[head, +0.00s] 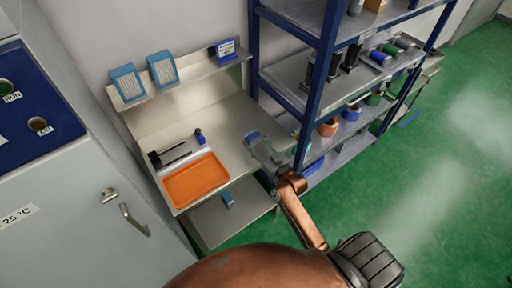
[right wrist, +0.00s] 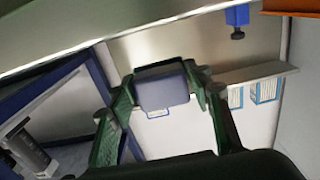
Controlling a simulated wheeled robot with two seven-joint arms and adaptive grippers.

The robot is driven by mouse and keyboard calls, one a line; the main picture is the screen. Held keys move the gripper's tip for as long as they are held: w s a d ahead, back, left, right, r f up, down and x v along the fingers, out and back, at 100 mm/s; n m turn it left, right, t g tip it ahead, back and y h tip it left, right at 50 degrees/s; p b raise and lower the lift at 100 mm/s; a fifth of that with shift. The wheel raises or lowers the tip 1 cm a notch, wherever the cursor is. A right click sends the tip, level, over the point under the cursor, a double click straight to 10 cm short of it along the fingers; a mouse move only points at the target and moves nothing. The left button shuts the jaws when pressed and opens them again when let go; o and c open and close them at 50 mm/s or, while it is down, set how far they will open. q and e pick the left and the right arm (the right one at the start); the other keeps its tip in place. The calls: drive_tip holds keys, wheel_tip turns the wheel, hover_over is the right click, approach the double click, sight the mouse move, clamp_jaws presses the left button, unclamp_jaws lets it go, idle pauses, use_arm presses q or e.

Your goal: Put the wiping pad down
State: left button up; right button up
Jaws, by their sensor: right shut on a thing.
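My right gripper (head: 266,150) is above the right part of the steel bench (head: 230,125) in the head view. In the right wrist view its green fingers (right wrist: 165,98) are shut on a grey-blue block, the wiping pad (right wrist: 163,88). The pad is held between the fingertips, and the bench lies beyond it. An orange tray (head: 195,182) lies on the bench to the left of the gripper. My left gripper is not in view.
A small blue bottle (head: 199,136) and a dark tool (head: 172,155) are behind the tray. Blue boxes (head: 161,68) stand on the upper ledge. A blue item (head: 228,199) lies on the lower shelf. A blue-framed rack (head: 323,60) stands close right. Bench between bottle and gripper is clear.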

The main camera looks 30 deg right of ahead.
sight(256, 149)
drive_tip(key=shift+w+d+f, duration=0.25)
drive_tip(key=shift+d+f, duration=0.1)
drive_tip(key=shift+f, duration=0.2)
drive_tip(key=f, duration=0.3)
drive_tip(key=shift+w+d+f+b, duration=0.2)
drive_tip(key=shift+d+f+b, duration=0.05)
drive_tip(key=shift+f+b, duration=0.15)
drive_tip(key=shift+r, duration=0.1)
drive_tip(key=o, duration=1)
drive_tip(key=shift+s, duration=0.1)
drive_tip(key=s, duration=1.1)
drive_tip(key=shift+s+d, duration=0.4)
